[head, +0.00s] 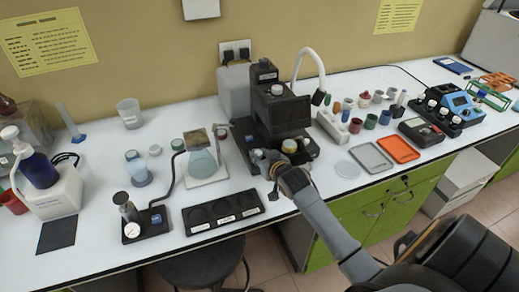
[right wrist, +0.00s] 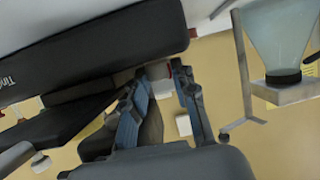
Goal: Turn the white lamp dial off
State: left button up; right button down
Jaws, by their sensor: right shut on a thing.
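A black instrument (head: 283,110) stands at the middle of the bench, with a round yellow-and-white part (head: 289,146) on its lower front. My right gripper (head: 264,163) is at the lower left front of this instrument. In the right wrist view its fingers (right wrist: 163,88) are shut on a small pale piece (right wrist: 158,72) at the instrument's dark body, which looks like the white lamp dial. The fingers hide most of it, so its turned position cannot be told. My left gripper is not in view.
A glass flask (head: 201,163) on a stand is just left of the gripper. A black three-well block (head: 223,211) lies in front of it. A white gooseneck (head: 312,55) and several small coloured cups stand to the right. An orange tray (head: 398,149) lies near the front edge.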

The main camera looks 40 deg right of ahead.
jog(key=shift+d+r+n+y+p, duration=0.15)
jog(key=shift+n+y+p, duration=0.15)
jog(key=shift+n+y, duration=0.35)
